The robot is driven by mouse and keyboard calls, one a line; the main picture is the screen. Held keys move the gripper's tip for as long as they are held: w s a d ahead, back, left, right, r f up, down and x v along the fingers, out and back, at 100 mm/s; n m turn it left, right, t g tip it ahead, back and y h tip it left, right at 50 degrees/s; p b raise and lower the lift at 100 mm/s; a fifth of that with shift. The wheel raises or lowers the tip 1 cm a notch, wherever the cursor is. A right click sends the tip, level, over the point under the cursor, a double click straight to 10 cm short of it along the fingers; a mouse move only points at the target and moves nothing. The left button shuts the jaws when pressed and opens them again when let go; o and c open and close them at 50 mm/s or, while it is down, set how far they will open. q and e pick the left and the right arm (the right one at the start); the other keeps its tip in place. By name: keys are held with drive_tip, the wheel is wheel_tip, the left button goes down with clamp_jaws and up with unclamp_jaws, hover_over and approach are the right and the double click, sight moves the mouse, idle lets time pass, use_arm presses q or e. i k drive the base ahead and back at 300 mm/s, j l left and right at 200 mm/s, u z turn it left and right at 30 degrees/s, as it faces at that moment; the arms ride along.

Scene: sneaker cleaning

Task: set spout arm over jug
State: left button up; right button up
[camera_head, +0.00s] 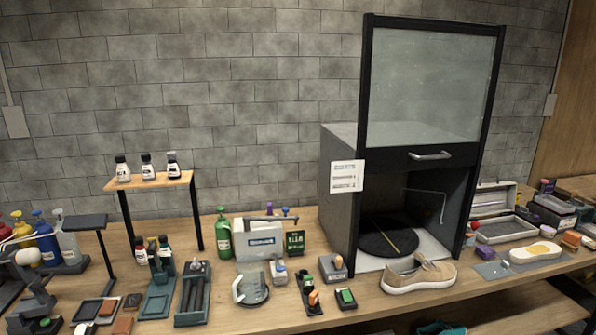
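A clear jug (256,290) with a white handle stands on the bench, left of the cabinet. A thin, pale, bent rod (428,191) sticks out inside the dark cabinet, above its floor and well to the right of the jug. Nothing clearly reaches over the jug. Neither of my grippers can be made out in the head view.
The cabinet (340,215) has its glass front (432,85) raised, and a black round plate (388,240) inside. A tan shoe (420,276) lies before it. A small shelf (152,181) holds bottles.

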sight(247, 219)
drive_tip(key=i+j+z, duration=0.1)
drive_tip(key=j+z, duration=0.15)
drive_tip(key=i+j+z, duration=0.1)
drive_tip(key=j+z, duration=0.15)
drive_tip(key=i+j+z, duration=0.1)
drive_tip(key=j+z, duration=0.15)
